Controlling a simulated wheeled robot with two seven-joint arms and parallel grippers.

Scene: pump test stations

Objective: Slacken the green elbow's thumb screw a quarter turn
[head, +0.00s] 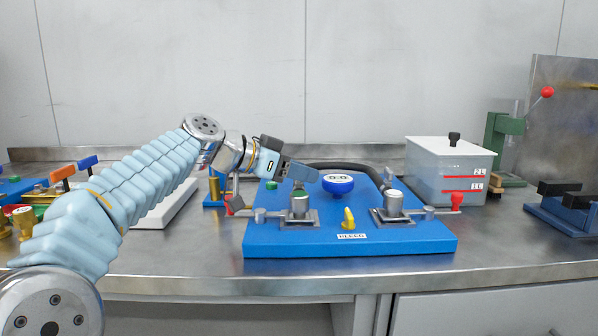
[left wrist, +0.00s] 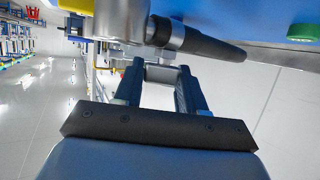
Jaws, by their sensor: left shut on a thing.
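My left gripper (head: 304,173) reaches in from the left, above the left part of the blue panel (head: 300,240). Just below it in the head view stands a metal fitting with a green band (head: 300,193), likely the green elbow. In the left wrist view the jaws (left wrist: 160,82) are shut on a small grey metal part (left wrist: 160,73). I cannot tell for sure that this is the thumb screw. My right gripper is not in view.
A second metal fitting (head: 393,201), a blue round gauge (head: 338,184) and a yellow knob (head: 348,218) are on the panel. A grey tank (head: 448,171) stands behind right. Bare steel bench (head: 200,256) lies in front left.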

